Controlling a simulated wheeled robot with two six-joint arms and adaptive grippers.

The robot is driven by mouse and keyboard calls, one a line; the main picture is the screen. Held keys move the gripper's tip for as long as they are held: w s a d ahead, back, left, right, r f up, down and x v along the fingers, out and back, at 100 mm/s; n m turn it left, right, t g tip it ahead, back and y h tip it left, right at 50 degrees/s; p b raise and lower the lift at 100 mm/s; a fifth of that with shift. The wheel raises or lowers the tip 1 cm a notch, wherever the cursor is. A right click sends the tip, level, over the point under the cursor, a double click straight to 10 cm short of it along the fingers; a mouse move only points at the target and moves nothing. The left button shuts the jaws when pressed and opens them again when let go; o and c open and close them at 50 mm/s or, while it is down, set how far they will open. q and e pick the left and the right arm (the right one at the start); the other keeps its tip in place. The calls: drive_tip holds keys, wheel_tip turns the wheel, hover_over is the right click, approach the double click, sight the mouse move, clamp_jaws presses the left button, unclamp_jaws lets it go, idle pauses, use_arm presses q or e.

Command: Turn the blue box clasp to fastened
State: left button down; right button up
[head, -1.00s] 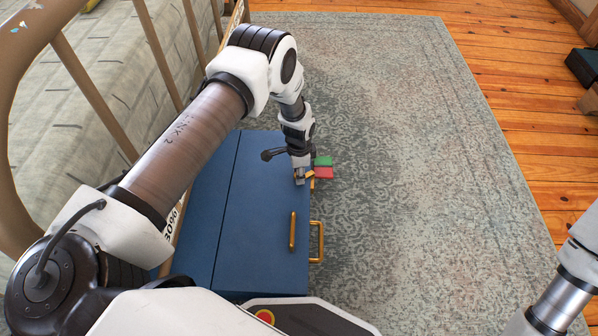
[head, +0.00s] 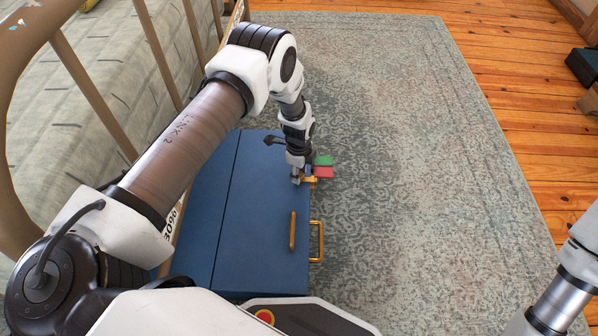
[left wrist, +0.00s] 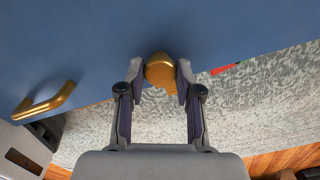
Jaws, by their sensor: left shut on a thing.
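The blue box (head: 262,200) stands on the rug, its lid closed as far as I can see. My left gripper (head: 298,180) is at the far right part of the lid, shut on the gold clasp (head: 311,180). In the left wrist view the clasp's rounded gold knob (left wrist: 160,70) sits between the two fingertips (left wrist: 160,78). In the head view its gold arm points right, just below the red tab (head: 323,172). A green tab (head: 323,160) lies beyond the red one. The fingers hide part of the clasp. My right gripper is out of view.
A gold bar (head: 292,230) on the lid and a gold handle (head: 317,241) on the box's right side are nearer me. The bed with its tan rail is on the left. The rug (head: 420,180) to the right is clear.

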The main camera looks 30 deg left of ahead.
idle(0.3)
use_arm(q)
drive_tip(key=c, duration=0.8)
unclamp_jaws()
drive_tip(key=shift+o, duration=0.2)
wheel_tip(320, 180, up, 12)
